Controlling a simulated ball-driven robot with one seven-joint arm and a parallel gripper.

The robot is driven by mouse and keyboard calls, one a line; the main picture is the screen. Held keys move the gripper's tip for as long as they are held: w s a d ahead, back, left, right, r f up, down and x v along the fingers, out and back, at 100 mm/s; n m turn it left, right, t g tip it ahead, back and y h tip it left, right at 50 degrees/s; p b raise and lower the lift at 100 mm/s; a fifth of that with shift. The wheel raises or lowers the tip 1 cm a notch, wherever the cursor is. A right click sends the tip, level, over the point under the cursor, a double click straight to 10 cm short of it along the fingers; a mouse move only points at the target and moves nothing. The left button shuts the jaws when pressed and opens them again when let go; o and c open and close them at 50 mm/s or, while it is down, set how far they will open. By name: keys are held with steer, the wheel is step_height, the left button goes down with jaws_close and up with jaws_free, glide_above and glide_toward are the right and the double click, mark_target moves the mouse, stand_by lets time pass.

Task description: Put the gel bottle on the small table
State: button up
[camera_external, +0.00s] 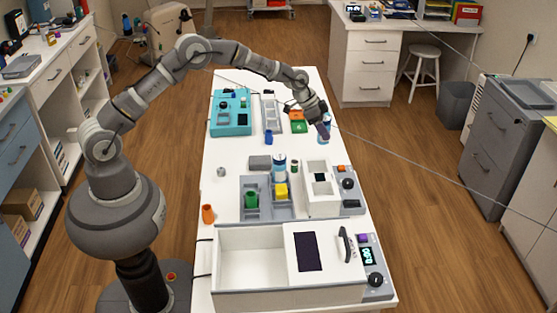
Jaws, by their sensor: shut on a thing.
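My gripper (322,130) is at the right edge of the long white table (220,160), toward its far half. It is shut on a small white-and-blue bottle (327,119), which looks like the gel bottle. The fingers hide much of it, and I cannot tell whether its base touches the tabletop. No separate small table can be clearly made out.
A teal case (231,128), a grey tray (251,185) with green and yellow items, a white open box (315,205) and a large white machine (250,260) crowd the table. A white stool (424,52) and desk (365,95) stand beyond. Wooden floor is free on the right.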

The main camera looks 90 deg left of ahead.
step_height(320, 180, up, 12)
steer(key=shift+r, duration=0.25)
steer(key=w+d+m+h+p, duration=0.25)
steer(key=d+m+p, duration=0.2)
steer(key=d, duration=3.25)
steer(key=shift+n+g+y, duration=0.3)
steer(key=shift+n+y, duration=0.05)
steer(key=f+b, duration=0.1)
steer(key=f, duration=0.4)
steer(key=f+b, duration=0.1)
steer(key=f, duration=0.4)
steer(key=f+b, duration=0.1)
steer(key=f, duration=0.4)
steer(key=shift+w+d+f, duration=0.1)
steer(key=shift+w+d, duration=0.15)
steer(key=shift+f, duration=0.2)
steer(key=o, duration=1.1)
